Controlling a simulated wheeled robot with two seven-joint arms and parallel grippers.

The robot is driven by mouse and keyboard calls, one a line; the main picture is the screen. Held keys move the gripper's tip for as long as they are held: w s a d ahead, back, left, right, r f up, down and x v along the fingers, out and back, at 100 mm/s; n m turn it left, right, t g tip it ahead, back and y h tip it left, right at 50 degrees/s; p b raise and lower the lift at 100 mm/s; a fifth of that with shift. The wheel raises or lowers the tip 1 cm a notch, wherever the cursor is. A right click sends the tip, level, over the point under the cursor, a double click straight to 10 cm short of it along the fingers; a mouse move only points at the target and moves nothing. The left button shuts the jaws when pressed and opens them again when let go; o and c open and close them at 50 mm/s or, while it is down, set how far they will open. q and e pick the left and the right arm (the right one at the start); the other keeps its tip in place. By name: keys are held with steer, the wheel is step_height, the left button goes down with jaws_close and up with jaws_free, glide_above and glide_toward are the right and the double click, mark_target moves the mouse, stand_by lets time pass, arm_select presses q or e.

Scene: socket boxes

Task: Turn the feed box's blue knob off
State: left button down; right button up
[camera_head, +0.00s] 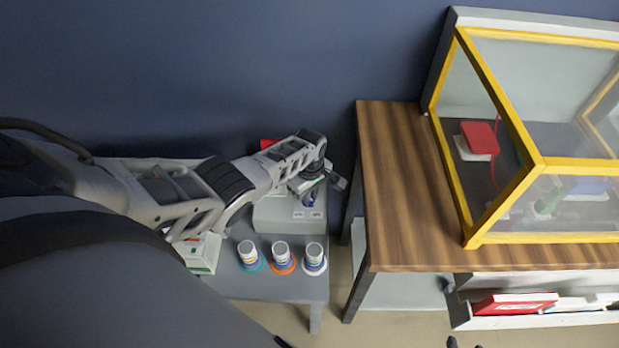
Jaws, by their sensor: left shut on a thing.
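The feed box (270,216) is a pale grey box on the small grey table, partly hidden by my left arm. A blue knob (309,200) shows at its top, just under my left gripper (313,190). The gripper points down and is shut on the blue knob; the fingertips are small and partly hidden. Two small light labels sit on the box front below the knob. Which way the knob is turned cannot be told. My right gripper is not in view.
Three capped cylinders on blue, orange and white rings (281,254) stand at the front of the grey table (268,289). A white-and-green box (203,256) is left of them. A wooden table (398,190) carries a yellow-framed clear enclosure (507,205). A gap separates the tables.

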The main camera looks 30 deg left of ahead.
arm_select(q)
steer(key=shift+w+a+n, duration=0.1)
steer(key=shift+a+n, duration=0.05)
steer(key=shift+n, duration=0.15)
steer(key=c, duration=1.5)
jaws_free()
steer(key=shift+r, duration=0.1)
step_height(320, 180, up, 16)
steer(key=shift+f+p, duration=0.1)
steer(key=shift+p, duration=0.4)
